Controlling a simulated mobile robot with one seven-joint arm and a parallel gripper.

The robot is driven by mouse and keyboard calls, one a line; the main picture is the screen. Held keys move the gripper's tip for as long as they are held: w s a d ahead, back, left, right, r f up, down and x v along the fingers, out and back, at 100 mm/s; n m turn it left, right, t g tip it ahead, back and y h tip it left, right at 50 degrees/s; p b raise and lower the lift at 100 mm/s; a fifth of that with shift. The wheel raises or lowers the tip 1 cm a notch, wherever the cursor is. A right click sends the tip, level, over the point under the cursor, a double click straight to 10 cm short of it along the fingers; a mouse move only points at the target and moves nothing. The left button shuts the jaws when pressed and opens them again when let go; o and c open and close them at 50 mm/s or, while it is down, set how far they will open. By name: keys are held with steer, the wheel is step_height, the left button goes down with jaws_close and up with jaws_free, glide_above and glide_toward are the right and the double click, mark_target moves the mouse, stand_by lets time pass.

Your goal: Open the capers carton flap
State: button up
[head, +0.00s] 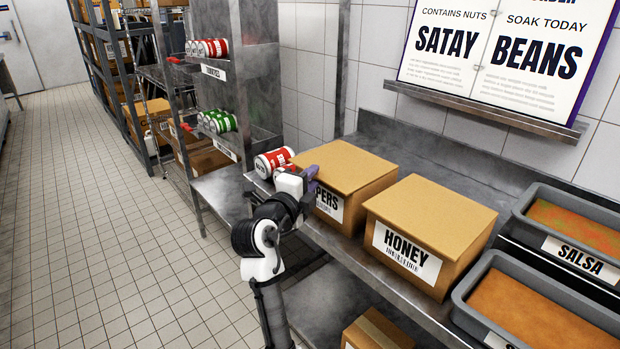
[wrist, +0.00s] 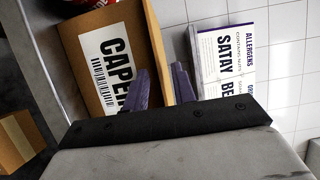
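The capers carton (head: 345,168) is a brown box on the steel counter, its top flap lying flat and closed. Its white label reads "PERS" in the head view, the rest hidden by my gripper. The carton (wrist: 84,20) also fills the left of the wrist view, seen sideways with its label. My gripper (head: 312,173) is at the carton's upper front left edge. In the wrist view its two purple fingers (wrist: 161,84) stand apart, with the carton's top edge strip showing between them. I cannot tell whether either finger touches the carton.
A closed honey carton (head: 428,215) stands to the right, then a salsa tub (head: 527,200) and another tub (head: 462,297). A red can (head: 272,161) lies left of the capers carton. Shelving with cans (head: 208,47) is behind left. A tiled wall backs the counter.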

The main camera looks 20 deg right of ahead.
jaws_close()
stand_by(1.4)
